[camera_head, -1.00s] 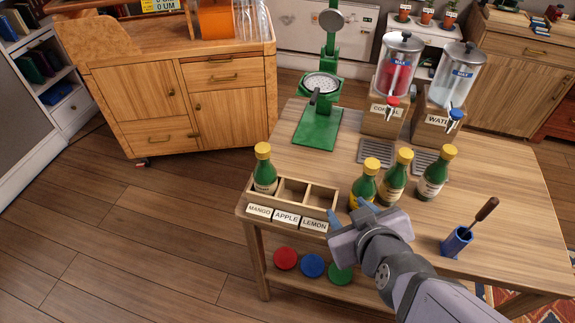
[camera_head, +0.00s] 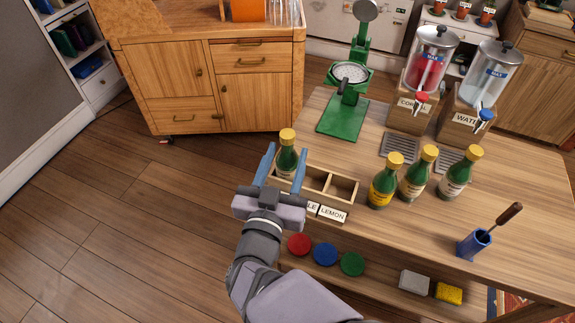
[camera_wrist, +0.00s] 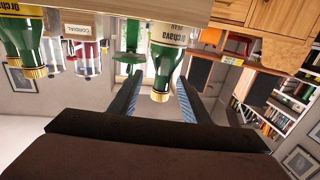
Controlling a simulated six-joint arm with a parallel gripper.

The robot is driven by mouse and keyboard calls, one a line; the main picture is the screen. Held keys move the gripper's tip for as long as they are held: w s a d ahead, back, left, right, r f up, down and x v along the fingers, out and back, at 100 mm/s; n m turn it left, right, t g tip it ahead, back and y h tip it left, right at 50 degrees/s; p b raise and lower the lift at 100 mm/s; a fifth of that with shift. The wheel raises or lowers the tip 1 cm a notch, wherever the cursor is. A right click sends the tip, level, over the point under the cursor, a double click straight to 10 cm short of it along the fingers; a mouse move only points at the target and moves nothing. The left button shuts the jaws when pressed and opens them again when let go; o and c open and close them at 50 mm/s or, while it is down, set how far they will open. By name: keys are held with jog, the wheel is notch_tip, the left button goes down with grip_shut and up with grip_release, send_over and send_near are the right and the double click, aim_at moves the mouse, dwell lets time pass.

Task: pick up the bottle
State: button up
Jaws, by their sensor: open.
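A green bottle with a yellow cap (camera_head: 287,155) stands upright in the left compartment of a wooden box (camera_head: 343,190). My gripper (camera_head: 283,172) is open, its two blue fingers pointing at that bottle from the near side. In the wrist view, which is upside down, the bottle (camera_wrist: 164,62) lies between the open fingers (camera_wrist: 156,92), with no clear contact. Three more green bottles with yellow caps stand on the table: one (camera_head: 383,182) beside the box, one (camera_head: 417,174) in the middle and one (camera_head: 459,174) at the right. My gripper hides part of the box's labels.
A green press (camera_head: 347,118) stands behind the box. Two drink dispensers (camera_head: 430,70) (camera_head: 485,85) stand at the back right. A blue holder with a tool (camera_head: 474,243) is at the front right. Bare table lies between it and the bottles.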

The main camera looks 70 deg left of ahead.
jog(key=shift+p+x, duration=0.45)
jog(key=shift+x, duration=3.25)
jog(key=shift+s+a, duration=0.15)
jog(key=shift+r, duration=0.1)
grip_shut()
